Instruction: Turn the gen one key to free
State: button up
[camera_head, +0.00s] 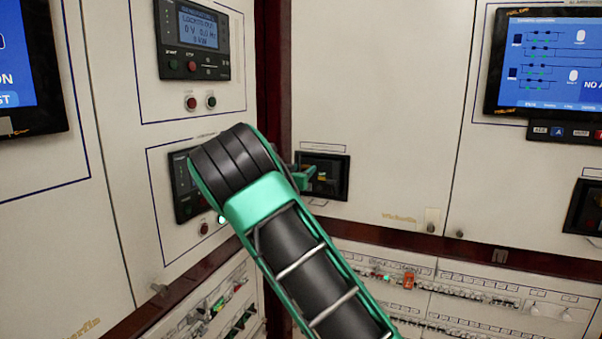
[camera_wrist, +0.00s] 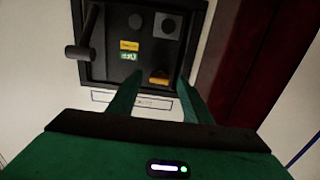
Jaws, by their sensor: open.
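A black recessed breaker unit (camera_head: 337,189) is set in the white cabinet front, and in the wrist view it (camera_wrist: 95,70) fills the upper middle. I cannot tell which of these is the gen one key. My gripper (camera_wrist: 160,80) is open, its two green fingers on either side of the orange-yellow piece. I cannot tell whether they touch it. In the head view my arm hides part of the unit.
A dark red post (camera_wrist: 234,60) stands close to the right of the fingers in the wrist view. The left cabinet carries a control module (camera_head: 193,42) with buttons. A screen (camera_head: 550,60) is at the upper right. Rows of small breakers (camera_head: 450,292) lie below.

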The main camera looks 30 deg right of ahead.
jog(key=shift+w+d, duration=0.45)
jog(key=shift+d, duration=0.1)
jog(key=c, duration=1.1)
jog(key=shift+o, duration=0.2)
jog(key=shift+a, duration=0.1)
